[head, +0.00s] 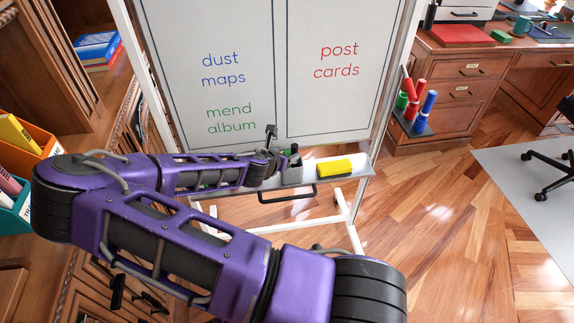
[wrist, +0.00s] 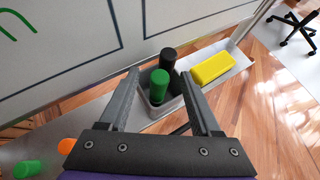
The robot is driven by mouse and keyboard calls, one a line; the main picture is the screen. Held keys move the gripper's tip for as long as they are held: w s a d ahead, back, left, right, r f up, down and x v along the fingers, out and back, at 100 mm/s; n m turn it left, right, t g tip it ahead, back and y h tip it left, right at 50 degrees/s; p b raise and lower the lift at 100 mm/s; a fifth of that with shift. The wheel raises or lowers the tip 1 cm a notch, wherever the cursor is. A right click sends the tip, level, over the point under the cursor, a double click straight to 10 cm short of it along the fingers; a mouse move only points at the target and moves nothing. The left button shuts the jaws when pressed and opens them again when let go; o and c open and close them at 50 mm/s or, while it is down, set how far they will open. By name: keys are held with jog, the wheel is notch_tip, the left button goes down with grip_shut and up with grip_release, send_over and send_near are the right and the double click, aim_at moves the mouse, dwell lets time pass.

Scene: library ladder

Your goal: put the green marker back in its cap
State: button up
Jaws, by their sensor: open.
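My gripper (wrist: 159,73) is open and empty, its two fingers spread on either side of a small grey cup (wrist: 158,108) in the wrist view. A green cylinder (wrist: 159,88) and a black cylinder (wrist: 167,60) stand upright in that cup. I cannot tell whether the green one is the marker or its cap. Another short green piece (wrist: 28,168) lies on the tray at the lower left. In the head view my gripper (head: 276,156) is over the whiteboard tray, beside the cup (head: 291,175), and mostly hides it.
A yellow eraser (head: 334,168) lies on the tray (head: 352,175) right of the cup. An orange thing (wrist: 66,146) shows beside my left finger's base. A side holder (head: 412,126) carries red, blue and green tubes. The whiteboard (head: 215,75) rises close behind the tray.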

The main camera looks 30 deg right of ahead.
jog(key=shift+c, duration=0.2)
grip_shut()
dwell(1.2)
